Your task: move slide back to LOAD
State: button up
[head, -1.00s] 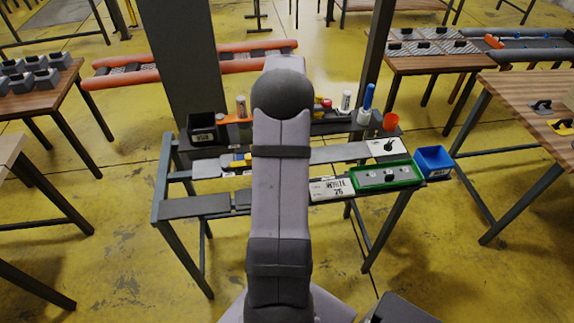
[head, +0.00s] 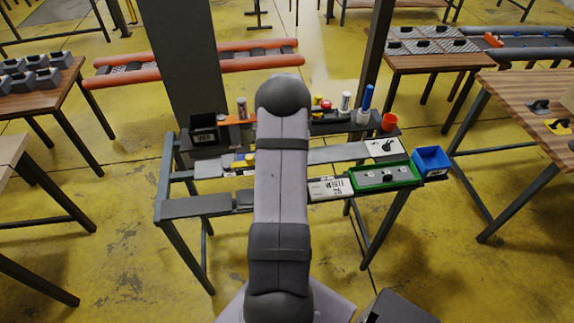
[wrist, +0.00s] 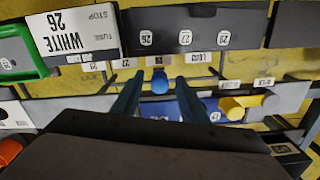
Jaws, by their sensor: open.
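In the wrist view, a round blue knob (wrist: 160,80) shows between the two fingertips of my gripper (wrist: 160,79). The fingers are apart, one on each side of the knob, and I cannot tell whether either touches it. More blue (wrist: 156,109) shows nearer the palm between the fingers. A row of small upside-down labels runs just beyond the knob, and one label (wrist: 195,57) may read LOAD, but it is too small to be sure. The slide's body is mostly hidden by my gripper. In the head view my arm hides the gripper and the knob.
A white card reading WHITE 26 (wrist: 75,35) and a green tray (wrist: 22,50) are at the wrist view's upper left.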

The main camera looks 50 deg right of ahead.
grip_shut()
jog(key=w+a, duration=0.5)
jog(key=shift+w+b, duration=0.15)
jog(key=shift+b, duration=0.2)
jog(key=shift+a, duration=0.1)
grip_release()
jog(key=shift+w, duration=0.1)
jog(key=shift+r, duration=0.1)
notch_tip(320, 180, up, 7)
jog(key=b, duration=0.2)
jog(key=shift+r, duration=0.15)
